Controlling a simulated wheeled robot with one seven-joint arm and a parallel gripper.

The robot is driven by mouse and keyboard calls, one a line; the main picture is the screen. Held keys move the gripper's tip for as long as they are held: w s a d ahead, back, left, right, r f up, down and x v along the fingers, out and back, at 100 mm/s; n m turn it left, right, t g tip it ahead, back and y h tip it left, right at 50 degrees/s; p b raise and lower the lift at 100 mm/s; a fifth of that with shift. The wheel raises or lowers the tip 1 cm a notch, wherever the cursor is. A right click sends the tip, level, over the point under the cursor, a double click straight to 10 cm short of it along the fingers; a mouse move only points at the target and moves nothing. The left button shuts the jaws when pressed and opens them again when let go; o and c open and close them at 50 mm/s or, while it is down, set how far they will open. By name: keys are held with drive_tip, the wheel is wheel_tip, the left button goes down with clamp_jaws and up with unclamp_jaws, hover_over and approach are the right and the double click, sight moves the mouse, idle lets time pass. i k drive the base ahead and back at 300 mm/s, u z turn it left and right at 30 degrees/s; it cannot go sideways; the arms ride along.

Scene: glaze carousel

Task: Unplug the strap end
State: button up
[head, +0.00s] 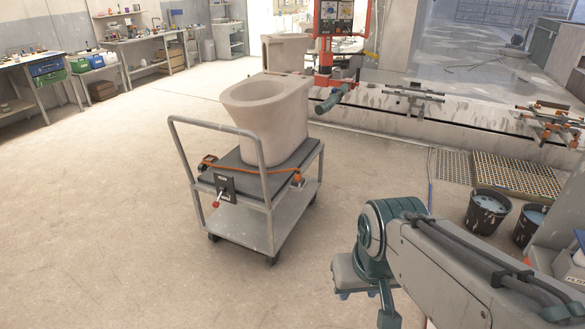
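An orange strap (252,171) runs along the front of a grey cart's deck, below a pale toilet-shaped ceramic piece (268,115). Its right end meets a small orange and dark fitting (297,178) at the deck's right front corner. Its left end meets a dark and orange block (207,162) near the cart handle. Whether either end is plugged in is too small to tell. My gripper (366,302) is at the lower right, in front of and to the right of the cart, well apart from the strap. Its fingers are partly hidden, and their opening is unclear.
The wheeled cart (292,215) has a tall tube handle on the left and a dark box with a red knob (216,204). Buckets (487,212) and floor grates stand at right. Benches line the back left. The floor left of the cart is clear.

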sight(297, 177)
drive_tip(key=z, duration=0.4)
drive_tip(key=i, duration=3.05)
drive_tip(key=u, duration=0.65)
